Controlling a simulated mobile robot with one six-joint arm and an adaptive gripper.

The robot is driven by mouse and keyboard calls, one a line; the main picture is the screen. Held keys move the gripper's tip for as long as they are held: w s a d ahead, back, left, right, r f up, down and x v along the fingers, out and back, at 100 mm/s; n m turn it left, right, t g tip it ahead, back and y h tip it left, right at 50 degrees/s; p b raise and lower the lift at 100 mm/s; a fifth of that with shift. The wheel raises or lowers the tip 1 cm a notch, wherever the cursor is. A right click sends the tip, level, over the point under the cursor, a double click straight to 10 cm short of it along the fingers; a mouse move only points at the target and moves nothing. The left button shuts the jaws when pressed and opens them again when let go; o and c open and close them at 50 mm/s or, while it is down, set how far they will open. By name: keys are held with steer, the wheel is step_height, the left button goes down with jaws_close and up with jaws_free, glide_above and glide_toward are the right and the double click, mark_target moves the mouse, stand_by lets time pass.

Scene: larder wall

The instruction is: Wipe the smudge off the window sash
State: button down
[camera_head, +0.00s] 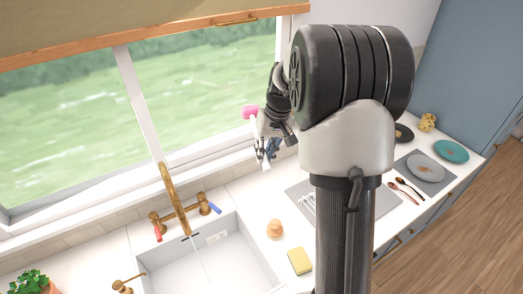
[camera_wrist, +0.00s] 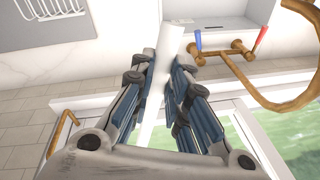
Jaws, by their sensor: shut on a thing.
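My gripper (camera_head: 268,146) is in front of the right part of the window, above the counter. In the wrist view its blue-padded fingers (camera_wrist: 162,85) are shut on a white rod-like handle (camera_wrist: 172,42). In the head view a pink piece (camera_head: 250,111) shows just left of my gripper, against the window; it looks like the head of the held tool, but the join is hidden. The window sash (camera_head: 138,98) has white framing around green-looking glass. I cannot make out a smudge in either view. My arm hides the window's right edge, and I cannot tell whether the pink piece touches the window.
A brass tap (camera_head: 172,200) with red and blue levers stands behind the white sink (camera_head: 205,262). A yellow sponge (camera_head: 300,261) and a peach-coloured object (camera_head: 275,229) sit right of the sink. Plates, including a teal plate (camera_head: 451,151), lie farther right. A potted plant (camera_head: 33,281) stands at lower left.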

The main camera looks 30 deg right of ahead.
stand_by(0.3)
steer(key=s+b, duration=0.1)
steer(key=s, duration=0.2)
stand_by(0.3)
stand_by(0.3)
